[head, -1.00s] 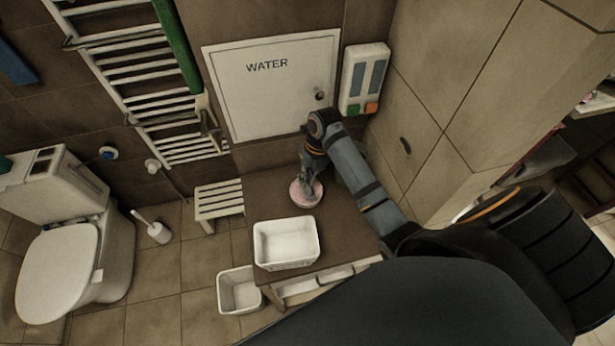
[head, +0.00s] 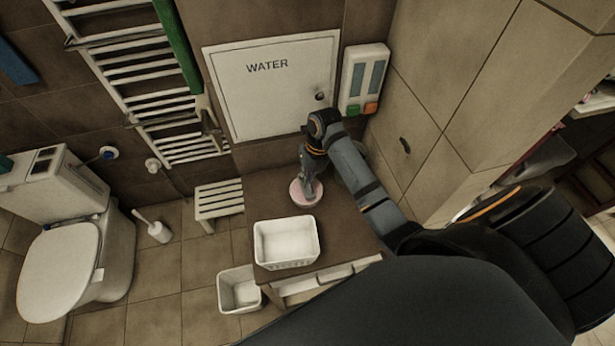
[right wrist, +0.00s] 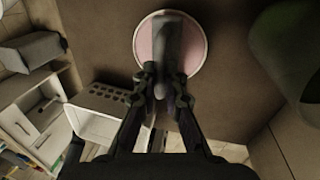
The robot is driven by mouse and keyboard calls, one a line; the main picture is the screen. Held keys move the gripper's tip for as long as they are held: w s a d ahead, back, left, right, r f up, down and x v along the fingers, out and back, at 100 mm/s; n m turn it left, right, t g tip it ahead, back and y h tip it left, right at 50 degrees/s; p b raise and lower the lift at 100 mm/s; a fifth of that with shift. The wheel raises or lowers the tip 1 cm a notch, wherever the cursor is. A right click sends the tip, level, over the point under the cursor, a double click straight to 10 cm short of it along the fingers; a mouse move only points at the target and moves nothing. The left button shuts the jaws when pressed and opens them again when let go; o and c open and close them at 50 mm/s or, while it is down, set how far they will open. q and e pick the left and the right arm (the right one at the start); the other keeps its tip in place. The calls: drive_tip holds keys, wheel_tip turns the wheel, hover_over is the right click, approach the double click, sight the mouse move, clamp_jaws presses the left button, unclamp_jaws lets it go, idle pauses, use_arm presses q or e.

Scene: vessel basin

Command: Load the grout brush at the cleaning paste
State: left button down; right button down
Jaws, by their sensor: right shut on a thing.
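A round dish with a pale rim and pink paste (head: 296,193) stands on the brown table top (head: 262,195); it also shows at the top of the right wrist view (right wrist: 147,45). My right gripper (head: 309,178) is directly over the dish. It is shut on a grey brush (right wrist: 168,42), which shows between the fingertips in the right wrist view and overlaps the paste. Whether the brush touches the paste is hard to tell. The bristles are hidden. My left gripper is in no view.
A white basket (head: 286,243) stands at the table's front, close to the dish. A wall dispenser (head: 363,80) and the WATER panel (head: 268,80) are behind. A bin (head: 239,290), a stool (head: 219,199) and a toilet (head: 75,245) stand to the left.

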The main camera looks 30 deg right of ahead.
drive_tip(key=shift+s, duration=0.1)
wheel_tip(320, 180, up, 5)
drive_tip(key=p, duration=0.5)
drive_tip(key=shift+r+p, duration=0.6)
drive_tip(key=shift+r, duration=0.4)
drive_tip(key=shift+f, duration=0.1)
